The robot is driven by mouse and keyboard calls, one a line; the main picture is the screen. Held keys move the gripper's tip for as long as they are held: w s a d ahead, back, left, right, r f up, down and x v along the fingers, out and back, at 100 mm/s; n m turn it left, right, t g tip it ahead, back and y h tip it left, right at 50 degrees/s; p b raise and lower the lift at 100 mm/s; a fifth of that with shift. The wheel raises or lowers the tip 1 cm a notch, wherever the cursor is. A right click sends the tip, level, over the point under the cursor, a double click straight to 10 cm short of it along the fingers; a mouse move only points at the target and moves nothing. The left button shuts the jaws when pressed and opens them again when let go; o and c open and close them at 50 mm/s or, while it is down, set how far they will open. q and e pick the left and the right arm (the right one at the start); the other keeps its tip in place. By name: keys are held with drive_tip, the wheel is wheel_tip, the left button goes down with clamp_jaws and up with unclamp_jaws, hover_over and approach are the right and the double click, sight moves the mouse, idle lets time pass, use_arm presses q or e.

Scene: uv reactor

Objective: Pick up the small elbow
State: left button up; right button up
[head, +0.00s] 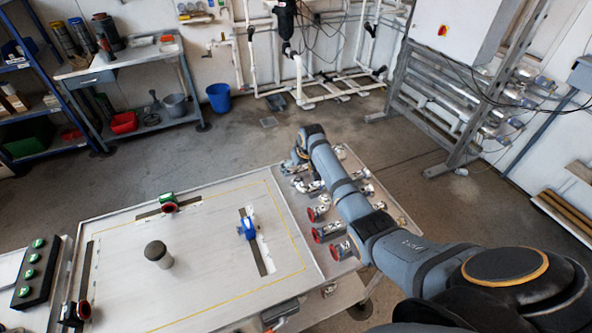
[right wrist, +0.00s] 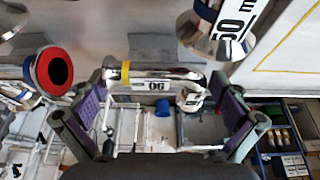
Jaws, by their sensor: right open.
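The small elbow (right wrist: 155,76), a shiny bent steel pipe piece with a yellow band and a white label, appears in the right wrist view between the two spread fingers of my right gripper (right wrist: 163,101). The fingers have purple pads and stand apart on either side of it; I cannot tell whether either touches it. In the head view my right gripper (head: 299,157) is at the far left corner of the parts tray, largely covered by its own wrist. I cannot single out the elbow there. My left gripper is not in view.
Several steel fittings, some with red ends (head: 329,232), lie on the parts tray (head: 398,213). A red-ended fitting (right wrist: 52,70) and a larger labelled one (right wrist: 222,35) are close to the gripper. The work table (head: 120,265) holds a grey cylinder (head: 158,254) and a blue fixture (head: 247,229).

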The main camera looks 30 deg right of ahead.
drive_tip(key=shift+s, duration=0.1)
drive_tip(key=shift+c, duration=0.7)
drive_tip(key=shift+r, duration=0.1)
drive_tip(key=c, duration=0.9)
drive_tip(key=shift+r, duration=0.25)
drive_tip(key=r, duration=0.2)
drive_tip(key=r+b, duration=0.1)
drive_tip(key=shift+d, duration=0.25)
drive_tip(key=d+r, duration=0.1)
drive_tip(key=s+d+r, duration=0.1)
drive_tip(key=s+r, duration=0.1)
drive_tip(key=r, duration=0.1)
drive_tip(key=shift+s+d+r, duration=0.1)
drive_tip(key=shift+s+d, duration=0.1)
drive_tip(key=shift+d, duration=0.2)
drive_tip(key=shift+c, duration=0.2)
drive_tip(key=s+d+r+b, duration=0.2)
drive_tip(key=s+d+r, duration=0.3)
drive_tip(key=s+d, duration=0.1)
drive_tip(key=shift+s+d, duration=0.3)
drive_tip(key=shift+d, duration=0.35)
